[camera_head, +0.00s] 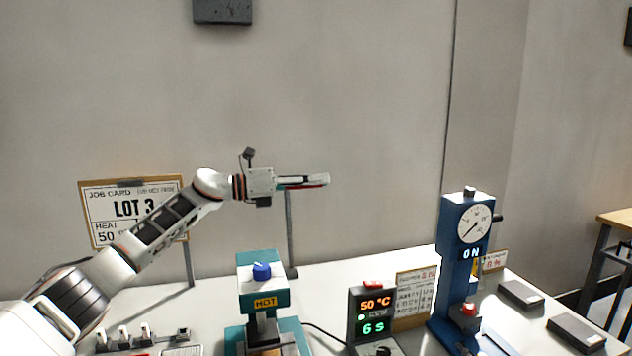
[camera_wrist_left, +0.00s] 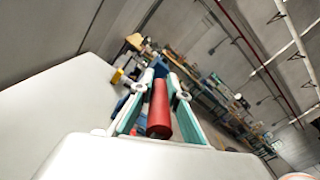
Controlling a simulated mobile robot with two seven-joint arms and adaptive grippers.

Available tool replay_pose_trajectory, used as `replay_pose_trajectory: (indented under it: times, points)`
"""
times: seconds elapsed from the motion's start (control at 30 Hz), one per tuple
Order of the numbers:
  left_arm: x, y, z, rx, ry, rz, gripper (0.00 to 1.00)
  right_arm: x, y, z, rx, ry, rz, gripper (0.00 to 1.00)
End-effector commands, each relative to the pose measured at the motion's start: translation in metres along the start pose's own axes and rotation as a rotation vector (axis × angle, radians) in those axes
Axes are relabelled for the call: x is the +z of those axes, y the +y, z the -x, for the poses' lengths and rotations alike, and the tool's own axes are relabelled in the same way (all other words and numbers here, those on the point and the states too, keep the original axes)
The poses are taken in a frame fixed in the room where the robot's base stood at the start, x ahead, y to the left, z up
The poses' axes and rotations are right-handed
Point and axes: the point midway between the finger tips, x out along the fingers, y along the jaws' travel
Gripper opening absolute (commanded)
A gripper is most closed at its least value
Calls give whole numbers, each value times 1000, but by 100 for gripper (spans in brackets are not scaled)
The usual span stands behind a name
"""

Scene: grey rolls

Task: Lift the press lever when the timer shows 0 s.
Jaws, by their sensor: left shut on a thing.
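The timer box (camera_head: 372,318) stands right of the press and reads 50 °C in orange and 6 s in green. The teal and white press (camera_head: 263,285) has a blue knob on top and a HOT label. My left gripper (camera_head: 318,181) is above and behind the press, pointing right. It is shut on a red cylindrical grip (camera_wrist_left: 159,112), which lies lengthwise between the fingers (camera_wrist_left: 160,78) in the left wrist view. I take it for the lever's handle; its link to the press is hard to make out. My right gripper is not in view.
A blue gauge stand (camera_head: 458,265) reading ON is at the right. A job card (camera_head: 133,212) stands at the left, near small switches (camera_head: 130,338). A thin grey post (camera_head: 290,235) rises below my left gripper. Dark blocks (camera_head: 521,294) lie at the right.

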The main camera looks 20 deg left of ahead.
Motion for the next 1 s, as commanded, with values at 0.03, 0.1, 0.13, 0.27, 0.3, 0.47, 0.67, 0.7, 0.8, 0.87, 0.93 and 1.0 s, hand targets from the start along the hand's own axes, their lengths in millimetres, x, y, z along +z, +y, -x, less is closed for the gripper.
replay_pose_trajectory:
  times: [0.03, 0.1, 0.13, 0.27, 0.3, 0.47, 0.67, 0.7, 0.8, 0.87, 0.93, 1.0]
  points:
    - [-6, 6, 1, 10, 8, 1, 0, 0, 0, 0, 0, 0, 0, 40]
    - [-6, 6, 1, 10, 8, 2, 0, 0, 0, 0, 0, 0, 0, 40]
    - [-7, 6, 1, 10, 9, 2, 0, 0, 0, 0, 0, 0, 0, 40]
    - [-8, 6, 1, 11, 10, 4, 28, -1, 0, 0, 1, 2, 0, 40]
    - [-7, 6, 1, 10, 10, 4, 33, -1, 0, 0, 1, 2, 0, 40]
    - [-5, 4, 0, 7, 7, 3, 33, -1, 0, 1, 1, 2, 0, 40]
    - [-4, 3, 2, 5, 5, 3, 33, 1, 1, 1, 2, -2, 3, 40]
    - [-4, 3, 5, 5, 5, 3, 33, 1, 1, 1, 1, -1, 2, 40]
    - [-4, 4, 17, 7, 5, 3, 33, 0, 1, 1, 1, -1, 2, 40]
    - [-4, 4, 27, 8, 5, 2, 33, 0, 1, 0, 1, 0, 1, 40]
    - [-4, 4, 41, 8, 5, 3, 33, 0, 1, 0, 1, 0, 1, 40]
    - [-4, 4, 56, 9, 5, 2, 33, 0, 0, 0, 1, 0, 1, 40]
